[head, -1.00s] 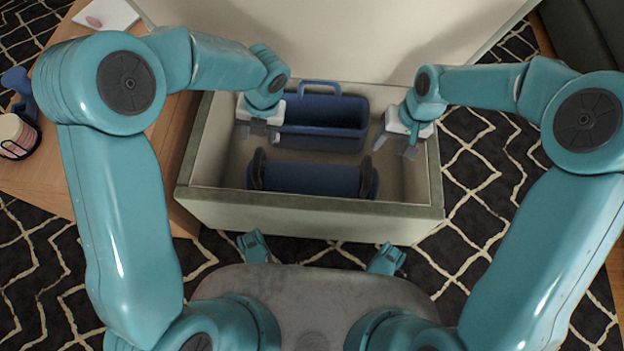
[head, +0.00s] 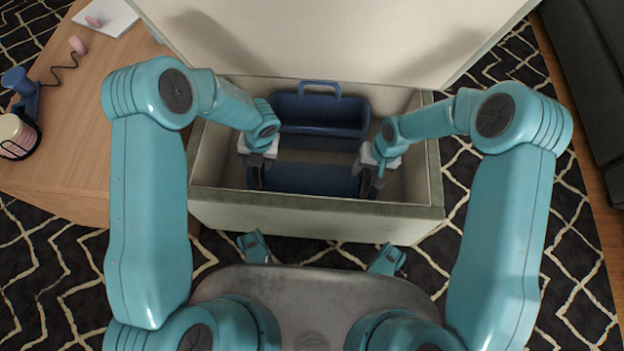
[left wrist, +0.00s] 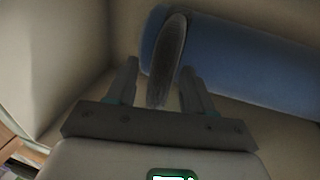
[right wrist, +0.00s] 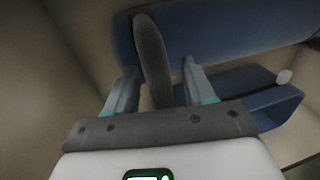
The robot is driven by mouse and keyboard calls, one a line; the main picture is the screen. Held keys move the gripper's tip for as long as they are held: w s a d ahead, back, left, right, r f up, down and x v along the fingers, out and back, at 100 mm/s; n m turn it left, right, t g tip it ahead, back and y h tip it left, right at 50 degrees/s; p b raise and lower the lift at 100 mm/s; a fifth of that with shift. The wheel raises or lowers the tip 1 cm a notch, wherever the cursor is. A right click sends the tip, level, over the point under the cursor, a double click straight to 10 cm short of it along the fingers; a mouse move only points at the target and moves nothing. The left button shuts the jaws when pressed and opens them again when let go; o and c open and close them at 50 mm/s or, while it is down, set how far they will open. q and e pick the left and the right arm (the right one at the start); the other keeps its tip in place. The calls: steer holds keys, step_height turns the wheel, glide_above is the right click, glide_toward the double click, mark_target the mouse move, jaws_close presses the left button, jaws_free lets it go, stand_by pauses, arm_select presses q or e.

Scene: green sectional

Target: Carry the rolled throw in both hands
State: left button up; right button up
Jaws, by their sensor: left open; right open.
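The rolled throw (head: 312,179) is a dark blue roll lying in the open storage box, near its front wall. A dark band or loop stands at each end of it. In the left wrist view the left loop (left wrist: 167,62) stands between the open fingers of my left gripper (left wrist: 158,88), in front of the blue roll (left wrist: 240,65). In the right wrist view the right loop (right wrist: 152,58) stands between the open fingers of my right gripper (right wrist: 157,88). In the head view my right gripper (head: 372,178) is over the roll's right end. Neither gripper is closed on a loop.
A blue caddy (head: 320,112) with a handle sits behind the roll in the box. The box (head: 310,216) has its pale lid (head: 330,40) raised behind. A wooden table (head: 75,130) stands to the left. A dark green sofa (head: 590,90) is at the far right.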

arm_select(q)
jaws_close()
arm_select(e)
jaws_close()
arm_select(q)
steer(key=shift+r, duration=0.1)
stand_by(1.1)
